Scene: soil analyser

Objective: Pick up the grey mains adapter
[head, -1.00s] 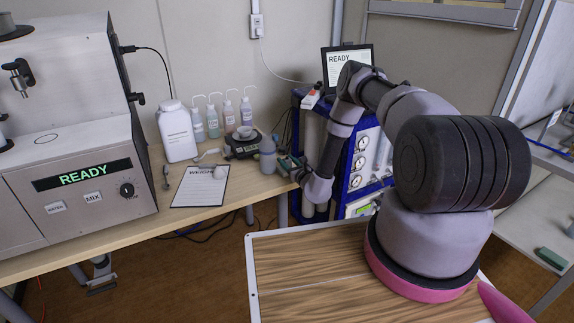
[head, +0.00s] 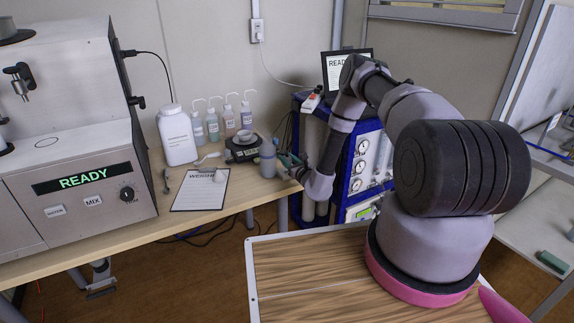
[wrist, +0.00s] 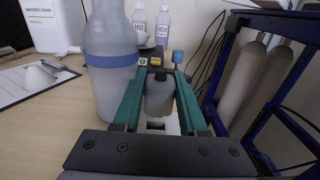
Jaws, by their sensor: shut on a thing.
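The grey mains adapter (wrist: 158,97) is a small grey block with a dark top, between my fingertips in the wrist view. My gripper (wrist: 157,80) has green fingers, one on each side of the adapter, and is shut on it. In the head view my gripper (head: 287,160) is at the right end of the bench, just right of the blue-banded bottle. The adapter cannot be made out there. Whether it touches the bench is unclear.
The blue-banded bottle (wrist: 110,70) stands close beside my left finger; it also shows in the head view (head: 267,158). A blue-framed rack with grey cylinders (wrist: 245,85) is close on the right. Behind are a black scale (head: 243,150) and several wash bottles (head: 229,120).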

